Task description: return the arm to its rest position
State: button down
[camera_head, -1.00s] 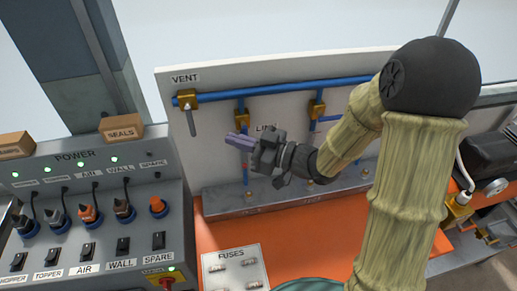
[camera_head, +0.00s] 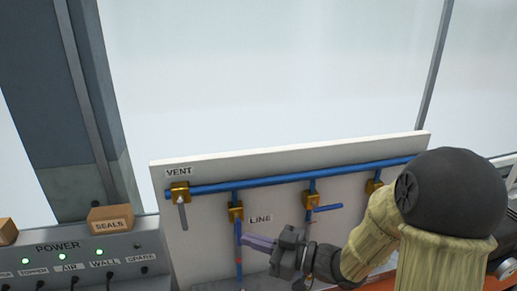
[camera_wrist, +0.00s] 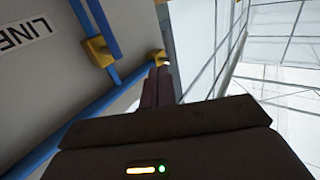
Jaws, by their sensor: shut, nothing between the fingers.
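My gripper (camera_head: 260,243) is in front of the white valve board, below the LINE label (camera_head: 260,219). Its purple fingers are shut together and hold nothing, pointing left in the head view. In the wrist view the shut fingers (camera_wrist: 158,86) point up past the blue pipe. My arm (camera_head: 390,238) comes in from the lower right with its elbow bent.
The white board (camera_head: 290,157) carries a blue pipe (camera_head: 265,184) with brass valves, one under the VENT label (camera_head: 179,172). A power panel (camera_head: 90,262) with green lights and a SEALS box (camera_head: 111,218) stand at left. Open space lies above the board.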

jog(key=w+d+f+m+t+h, duration=0.2)
jog(key=d+f+m+h, duration=0.2)
jog(key=d+h, duration=0.2)
jog(key=w+d+f+m+t+h, duration=0.1)
jog(key=w+d+f+m+h, duration=0.25)
jog(key=d+h, duration=0.3)
jog(key=s+d+f+m+g+h, duration=0.2)
jog(key=s+m+g, duration=0.1)
jog(key=s, duration=0.4)
jog(key=s+d+f+m+g+h, duration=0.2)
jog(key=s+m+g, duration=0.1)
jog(key=s, duration=0.4)
jog(key=shift+s+f+g, duration=0.15)
jog(key=shift+s+g, duration=0.15)
jog(key=shift+g, duration=0.3)
jog(key=shift+d, duration=0.15)
